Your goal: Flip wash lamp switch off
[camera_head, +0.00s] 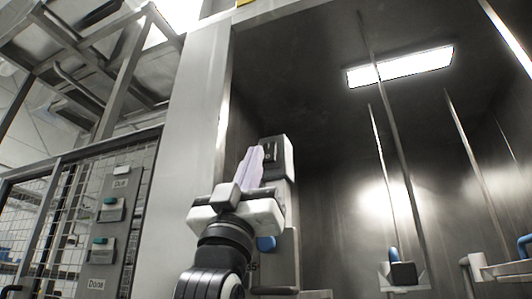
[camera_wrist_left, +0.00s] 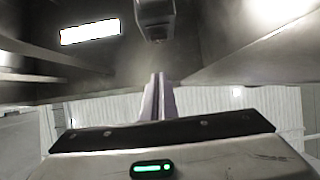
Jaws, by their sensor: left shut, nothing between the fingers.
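A small light-grey switch box (camera_head: 285,157) with a black face and a rocker switch (camera_head: 268,153) is mounted at the left edge of the steel wash bay. My left gripper (camera_head: 254,156) is shut and empty, its pale fingers pointing up just left of the switch face. Whether the fingertips touch the switch I cannot tell. In the left wrist view the box (camera_wrist_left: 155,14) is at top centre, beyond the closed fingers (camera_wrist_left: 158,80). The wash lamp (camera_head: 400,67) on the bay ceiling is lit and also shows bright in the left wrist view (camera_wrist_left: 90,32). My right gripper is not in view.
A steel post (camera_head: 195,105) stands left of the box. Thin vertical rods (camera_head: 395,150) and fixtures with blue parts (camera_head: 402,272) are inside the bay at right.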

